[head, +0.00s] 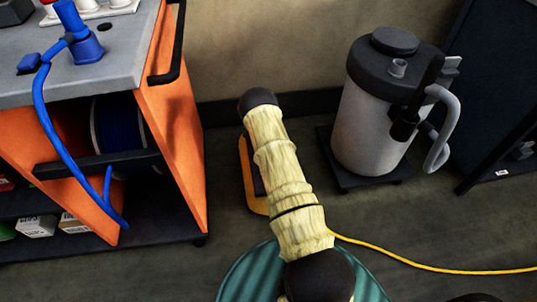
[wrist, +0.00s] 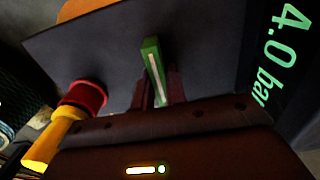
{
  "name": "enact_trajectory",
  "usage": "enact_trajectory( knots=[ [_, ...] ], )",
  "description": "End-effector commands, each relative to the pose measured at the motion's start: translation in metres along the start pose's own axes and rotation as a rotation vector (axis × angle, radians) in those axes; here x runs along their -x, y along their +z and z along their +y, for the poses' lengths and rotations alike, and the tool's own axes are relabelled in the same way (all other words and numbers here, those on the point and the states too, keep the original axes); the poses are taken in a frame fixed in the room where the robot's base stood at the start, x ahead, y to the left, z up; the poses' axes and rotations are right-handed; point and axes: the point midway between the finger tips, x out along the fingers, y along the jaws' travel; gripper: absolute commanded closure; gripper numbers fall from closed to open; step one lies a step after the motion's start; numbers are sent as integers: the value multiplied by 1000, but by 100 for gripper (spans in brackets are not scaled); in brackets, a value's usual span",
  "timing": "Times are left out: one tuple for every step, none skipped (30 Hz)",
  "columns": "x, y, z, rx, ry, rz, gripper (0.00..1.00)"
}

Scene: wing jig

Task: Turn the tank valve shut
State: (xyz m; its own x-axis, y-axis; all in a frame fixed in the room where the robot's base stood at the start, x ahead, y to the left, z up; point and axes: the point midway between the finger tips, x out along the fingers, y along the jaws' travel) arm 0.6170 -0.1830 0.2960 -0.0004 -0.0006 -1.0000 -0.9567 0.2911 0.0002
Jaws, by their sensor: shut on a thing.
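The valve handle (wrist: 155,68) is a narrow green bar with a pale stripe in the wrist view. My gripper (wrist: 159,82) has its two dark red fingers on either side of the bar, shut on it. The bar stands slightly tilted, its upper end leaning left in the picture. The dark plate (wrist: 100,45) lies behind it. The head view shows my arm in its pale sleeve; the gripper and valve do not show there. Which part of the valve body the bar joins is hidden by my gripper.
A yellow hose end with a red collar (wrist: 85,95) is close left of my gripper. A panel reading 4.0 bar (wrist: 288,45) is at right. In the head view, an orange cart (head: 150,130) stands left, a grey canister (head: 370,130) right, and a yellow cable (head: 420,262) crosses the floor.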

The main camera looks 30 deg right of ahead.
Motion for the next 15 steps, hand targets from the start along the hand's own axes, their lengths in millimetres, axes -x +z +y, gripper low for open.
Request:
enact_trajectory(
  knots=[
    [0,2,0,-2,1,-3,100],
    [0,2,0,-1,1,-3,100],
    [0,2,0,-1,1,-3,100],
    [0,2,0,-1,1,-3,100],
    [0,2,0,-1,1,-3,100],
    [0,2,0,-1,1,-3,100],
    [0,2,0,-1,1,-4,84],
    [0,2,0,-1,1,-4,78],
    [0,2,0,-1,1,-3,71],
    [0,2,0,-1,1,-3,65],
    [0,2,0,0,1,-3,65],
    [0,1,0,0,1,-2,65],
    [0,1,0,0,1,-2,65],
    [0,1,0,0,1,-2,65],
    [0,1,0,0,0,-2,65]
  ],
)
